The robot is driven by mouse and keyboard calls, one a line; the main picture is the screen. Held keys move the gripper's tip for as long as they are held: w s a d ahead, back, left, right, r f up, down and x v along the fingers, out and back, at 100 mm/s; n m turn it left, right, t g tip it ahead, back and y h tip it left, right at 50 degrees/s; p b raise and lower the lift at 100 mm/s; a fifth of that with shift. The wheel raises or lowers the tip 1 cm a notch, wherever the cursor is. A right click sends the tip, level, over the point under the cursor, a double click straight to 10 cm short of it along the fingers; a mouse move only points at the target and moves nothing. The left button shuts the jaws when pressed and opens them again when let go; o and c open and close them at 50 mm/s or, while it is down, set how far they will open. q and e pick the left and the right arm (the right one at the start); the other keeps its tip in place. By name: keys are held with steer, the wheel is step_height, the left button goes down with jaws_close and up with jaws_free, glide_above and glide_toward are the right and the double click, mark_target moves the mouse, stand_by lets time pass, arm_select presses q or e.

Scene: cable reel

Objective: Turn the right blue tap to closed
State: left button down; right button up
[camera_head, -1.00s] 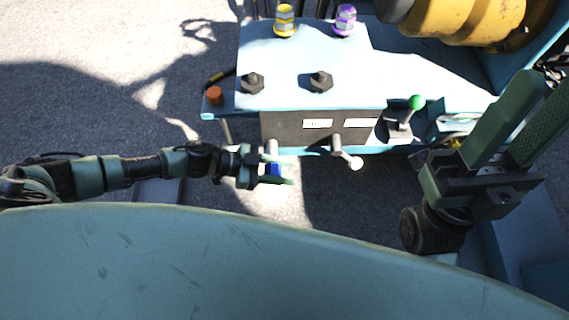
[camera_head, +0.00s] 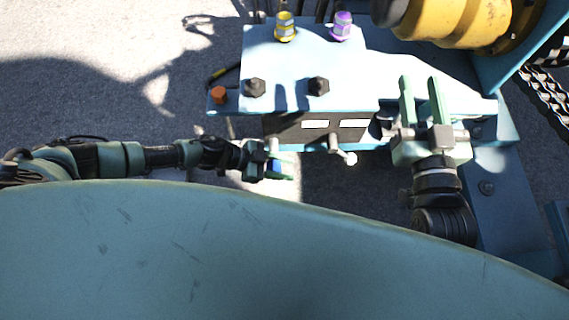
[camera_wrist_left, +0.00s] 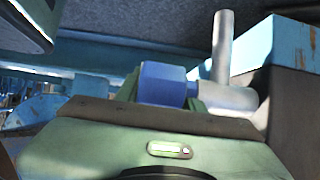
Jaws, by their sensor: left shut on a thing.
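A tap with a blue block-shaped handle (camera_head: 276,167) and a grey metal pipe stands at the front left of the light-blue machine. My left gripper (camera_head: 281,166) is shut on the blue handle. In the left wrist view the blue handle (camera_wrist_left: 162,83) sits at the green gripper, beside the grey pipe (camera_wrist_left: 222,60). Part of the handle is hidden by the gripper. A second grey tap or lever (camera_head: 340,148) with a whitish end stands to the right. My right gripper (camera_head: 422,98) is open and empty in front of the machine's right part.
The machine top (camera_head: 350,70) carries a yellow fitting (camera_head: 285,26), a purple fitting (camera_head: 342,25) and two black bolts. A yellow reel (camera_head: 455,22) is at the back right. An orange knob (camera_head: 219,94) is at the left corner. A chain (camera_head: 545,95) lies at the right.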

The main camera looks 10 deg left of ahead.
mark_target(269, 166)
arm_select(q)
steer(key=shift+f, duration=0.1)
arm_select(e)
steer(key=shift+s+d+f+g+h, duration=0.1)
steer(key=shift+d+f+g+h, duration=0.1)
steer(key=shift+f+g, duration=0.55)
steer(key=shift+d+f+g+h, duration=0.1)
steer(key=shift+f+g+h, duration=0.15)
steer(key=shift+f, duration=0.85)
arm_select(q)
steer(key=c, duration=1.2)
jaws_free()
steer(key=shift+o, duration=0.2)
steer(key=shift+a+p, duration=0.1)
steer(key=shift+p, duration=0.2)
steer(key=p+v, duration=0.2)
steer(key=v, duration=0.5)
steer(key=shift+s+r, duration=0.1)
steer(key=shift+r, duration=0.1)
steer(key=shift+a+r, duration=0.1)
steer(key=shift+a, duration=0.1)
arm_select(e)
steer(key=s+d+f+g+h, duration=0.2)
steer(key=s+f+g, duration=0.4)
steer(key=f, duration=0.4)
steer(key=shift+d+g, duration=0.4)
steer(key=shift+d, duration=0.15)
steer(key=shift+f, duration=0.1)
